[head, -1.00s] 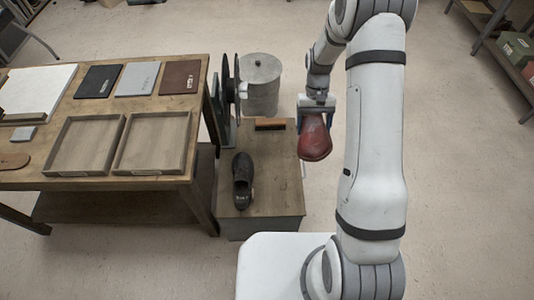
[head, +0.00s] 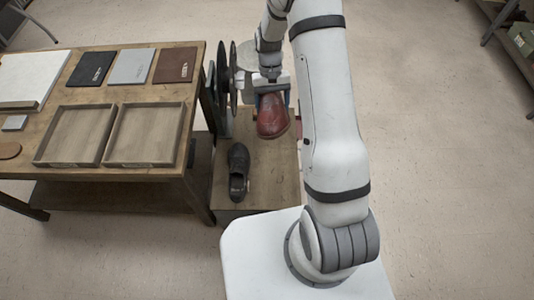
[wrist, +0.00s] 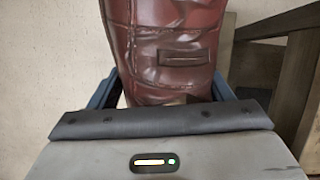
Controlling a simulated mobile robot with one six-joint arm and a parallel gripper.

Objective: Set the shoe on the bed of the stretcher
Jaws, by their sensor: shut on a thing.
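A red-brown leather shoe (head: 272,116) is held in my gripper (head: 271,98), above the low wooden cabinet in the head view. In the wrist view the same shoe (wrist: 170,50) fills the space between the blue fingers, and my gripper (wrist: 165,95) is shut on it. A black shoe (head: 238,170) sits on the left part of the low cabinet top (head: 265,175). I cannot tell which thing is the stretcher; a machine with dark wheels (head: 222,90) stands at the cabinet's back left, partly hidden.
A wooden workbench (head: 120,185) on the left bears two empty trays (head: 75,135), flat coloured boards (head: 133,66) and a white slab (head: 30,78). A grey drum (head: 246,55) behind the cabinet is mostly hidden by my arm. Shelving (head: 505,30) stands far right; floor there is clear.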

